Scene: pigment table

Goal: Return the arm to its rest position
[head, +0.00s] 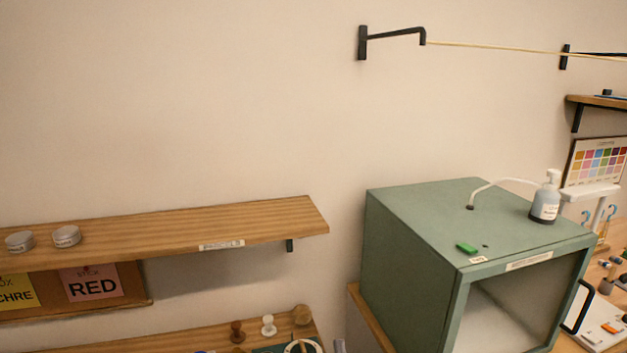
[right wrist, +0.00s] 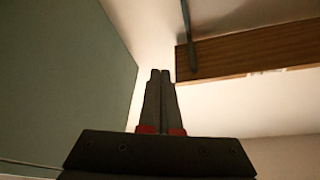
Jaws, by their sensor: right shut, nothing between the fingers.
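My right gripper (right wrist: 160,72) points away from the camera in the right wrist view. Its two dark grey fingers, red at their bases, are together with nothing between them. In that view the flat side of the green cabinet (right wrist: 60,80) is to its left and the underside of a wooden shelf (right wrist: 245,52) is to its right. In the head view only small grey tips of my right gripper (head: 339,346) show at the bottom edge, between the lower shelf and the cabinet. My left gripper is not in view.
The green cabinet (head: 410,260) has an open front and a pump bottle (head: 546,200) on top. The upper shelf (head: 160,229) holds two tins. A lower shelf (head: 200,341) holds small stoppers or stamps. The wall above is mostly bare.

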